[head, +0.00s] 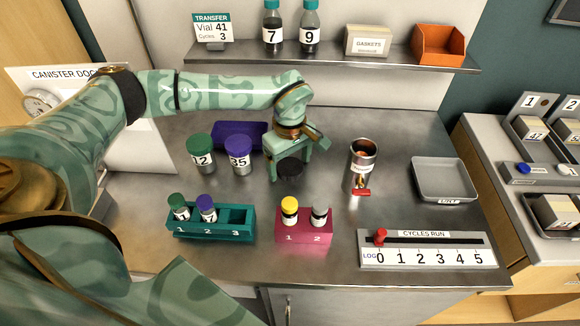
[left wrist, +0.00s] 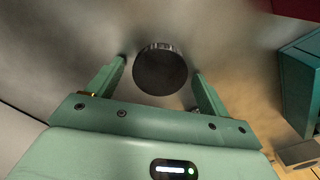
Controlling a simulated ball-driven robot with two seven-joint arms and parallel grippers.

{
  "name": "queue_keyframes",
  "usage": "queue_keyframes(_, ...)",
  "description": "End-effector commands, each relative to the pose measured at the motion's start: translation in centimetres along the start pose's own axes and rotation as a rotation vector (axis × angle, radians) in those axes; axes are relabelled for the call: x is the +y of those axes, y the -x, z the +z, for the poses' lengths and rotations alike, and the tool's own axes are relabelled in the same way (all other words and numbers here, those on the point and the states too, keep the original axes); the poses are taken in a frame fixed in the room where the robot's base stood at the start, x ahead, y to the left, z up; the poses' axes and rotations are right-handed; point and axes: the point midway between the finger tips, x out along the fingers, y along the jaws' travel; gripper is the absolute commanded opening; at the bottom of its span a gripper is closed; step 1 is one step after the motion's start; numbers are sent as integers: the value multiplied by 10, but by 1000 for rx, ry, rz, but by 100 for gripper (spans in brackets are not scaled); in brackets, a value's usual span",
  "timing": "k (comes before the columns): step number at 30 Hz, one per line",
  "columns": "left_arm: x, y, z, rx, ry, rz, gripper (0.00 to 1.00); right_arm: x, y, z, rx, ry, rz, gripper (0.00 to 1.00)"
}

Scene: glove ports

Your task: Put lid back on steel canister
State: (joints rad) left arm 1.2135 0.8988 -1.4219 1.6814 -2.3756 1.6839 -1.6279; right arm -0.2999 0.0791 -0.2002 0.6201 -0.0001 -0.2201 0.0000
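The steel canister (head: 362,168) stands upright on the bench, right of my left gripper. Its top is open, showing a coppery inside, and a red-handled valve is at its front. A round black lid (head: 290,170) lies below and between the fingers of my left gripper (head: 290,172). In the left wrist view the lid (left wrist: 160,70) shows as a dark ribbed disc between the two fingertips (left wrist: 160,66), with a small gap on each side. My left gripper is open and points down. My right gripper is in neither view.
Large vials 12 (head: 201,153) and 35 (head: 238,155) stand left of the gripper. A teal rack (head: 246,221) and a pink rack (head: 304,238) hold vials in front. A grey tray (head: 444,196) and the cycles board (head: 428,257) are at right. A shelf (head: 340,60) spans behind.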

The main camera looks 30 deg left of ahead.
Motion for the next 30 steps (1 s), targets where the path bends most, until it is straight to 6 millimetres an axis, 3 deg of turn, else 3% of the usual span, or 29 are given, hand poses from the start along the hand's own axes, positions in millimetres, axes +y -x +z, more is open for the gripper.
queue_keyframes(1,0,0,0,0,0,0,65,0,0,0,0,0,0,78)
queue_keyframes(4,0,0,0,0,0,0,37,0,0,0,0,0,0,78)
queue_keyframes(17,0,7,0,0,0,1,36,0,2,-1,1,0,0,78)
queue_keyframes(23,1,34,-1,2,0,5,36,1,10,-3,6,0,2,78)
queue_keyframes(30,-18,85,37,1,-6,7,36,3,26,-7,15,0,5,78)
